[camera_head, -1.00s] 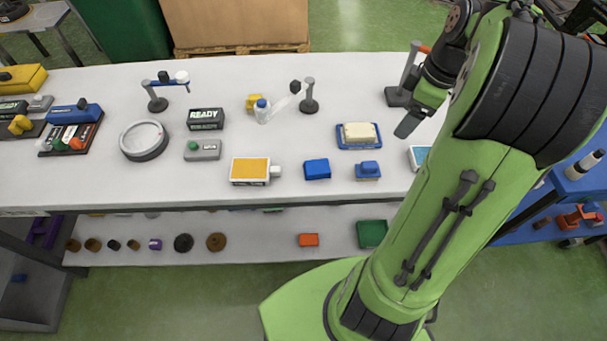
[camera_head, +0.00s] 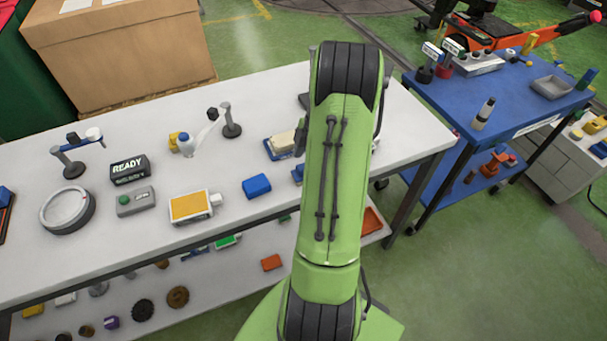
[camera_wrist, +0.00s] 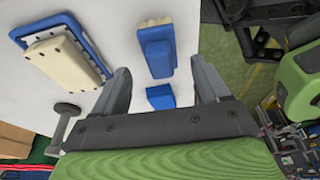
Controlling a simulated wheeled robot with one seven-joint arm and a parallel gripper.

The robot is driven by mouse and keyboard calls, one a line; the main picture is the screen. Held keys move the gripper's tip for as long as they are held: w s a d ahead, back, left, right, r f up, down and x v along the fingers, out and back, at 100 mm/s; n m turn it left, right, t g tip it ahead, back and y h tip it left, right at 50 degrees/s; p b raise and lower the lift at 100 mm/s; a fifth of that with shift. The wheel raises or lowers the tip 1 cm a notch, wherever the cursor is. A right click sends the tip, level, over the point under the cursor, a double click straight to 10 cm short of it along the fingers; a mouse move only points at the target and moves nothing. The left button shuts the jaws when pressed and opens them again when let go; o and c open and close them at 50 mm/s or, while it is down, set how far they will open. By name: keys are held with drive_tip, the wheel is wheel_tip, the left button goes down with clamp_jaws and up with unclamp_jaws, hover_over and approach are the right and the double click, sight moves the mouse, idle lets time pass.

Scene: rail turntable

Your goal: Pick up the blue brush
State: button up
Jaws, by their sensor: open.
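In the head view only a sliver of the brush (camera_head: 297,174) shows beside my arm. My gripper (camera_wrist: 163,75) is open and empty above the table. In the wrist view the brush appears just beyond the fingertips, roughly centred between them. A plain blue block (camera_wrist: 160,97) shows between the fingers, nearer the palm. In the head view my arm hides most of the gripper.
A cream block on a blue tray (camera_wrist: 98,82) lies to the left in the wrist view. In the head view, a yellow-topped box (camera_head: 190,207), a READY sign (camera_head: 129,169) and a round dish (camera_head: 67,208) stand further left. A blue cart (camera_head: 520,95) stands to the right.

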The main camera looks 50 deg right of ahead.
sight(297, 175)
drive_tip(key=x, duration=0.4)
drive_tip(key=shift+s+f, duration=0.1)
drive_tip(key=shift+f, duration=0.15)
drive_tip(key=shift+s, duration=0.1)
drive_tip(key=c, duration=1.2)
